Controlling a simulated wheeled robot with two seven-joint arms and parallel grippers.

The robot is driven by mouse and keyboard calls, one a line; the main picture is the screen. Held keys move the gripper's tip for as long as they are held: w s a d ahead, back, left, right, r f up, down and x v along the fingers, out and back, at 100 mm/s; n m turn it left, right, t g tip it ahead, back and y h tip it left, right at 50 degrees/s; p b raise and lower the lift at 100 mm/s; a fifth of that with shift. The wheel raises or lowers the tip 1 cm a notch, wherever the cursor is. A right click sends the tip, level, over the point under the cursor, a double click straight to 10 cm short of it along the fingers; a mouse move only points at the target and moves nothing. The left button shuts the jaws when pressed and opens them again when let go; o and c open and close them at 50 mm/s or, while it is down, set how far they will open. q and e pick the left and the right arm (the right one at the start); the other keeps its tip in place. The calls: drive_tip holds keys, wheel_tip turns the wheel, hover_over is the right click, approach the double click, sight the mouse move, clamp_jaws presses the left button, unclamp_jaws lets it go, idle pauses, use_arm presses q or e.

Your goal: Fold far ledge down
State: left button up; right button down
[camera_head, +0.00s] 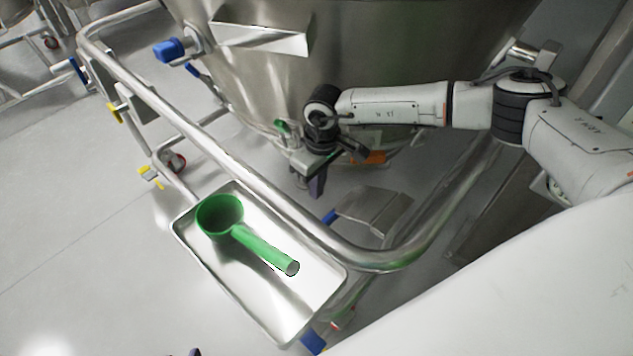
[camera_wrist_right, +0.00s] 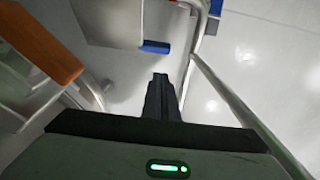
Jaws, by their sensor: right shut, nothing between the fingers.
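A bright metal ledge (camera_head: 262,37) stands out from the steel vessel at the top of the head view; I cannot tell for certain that it is the far ledge. A second grey plate (camera_head: 372,210) with a blue tab lies lower, inside the rail; what looks like the same plate is in the right wrist view (camera_wrist_right: 108,22). My right gripper (camera_head: 316,190) is shut and empty, pointing down below the vessel, apart from both. Its closed fingers (camera_wrist_right: 160,82) also show in the wrist view. Dark tips at the head view's bottom edge (camera_head: 182,352) may be my left gripper.
A bent steel rail (camera_head: 240,180) runs around the vessel (camera_head: 350,50). A metal tray (camera_head: 190,245) with a green scoop (camera_head: 245,230) sits outside it. A blue knob (camera_head: 170,50) is at upper left. An orange part (camera_wrist_right: 40,40) is close beside my right gripper. The left floor is open.

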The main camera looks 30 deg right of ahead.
drive_tip(key=f, duration=0.2)
drive_tip(key=f+b, duration=0.1)
drive_tip(key=f, duration=0.2)
drive_tip(key=s+f, duration=0.1)
drive_tip(key=f, duration=0.2)
drive_tip(key=shift+d+b, duration=0.2)
drive_tip(key=shift+b, duration=0.1)
drive_tip(key=shift+s+d+f, duration=0.1)
drive_tip(key=shift+s+f, duration=0.1)
drive_tip(key=shift+f, duration=0.3)
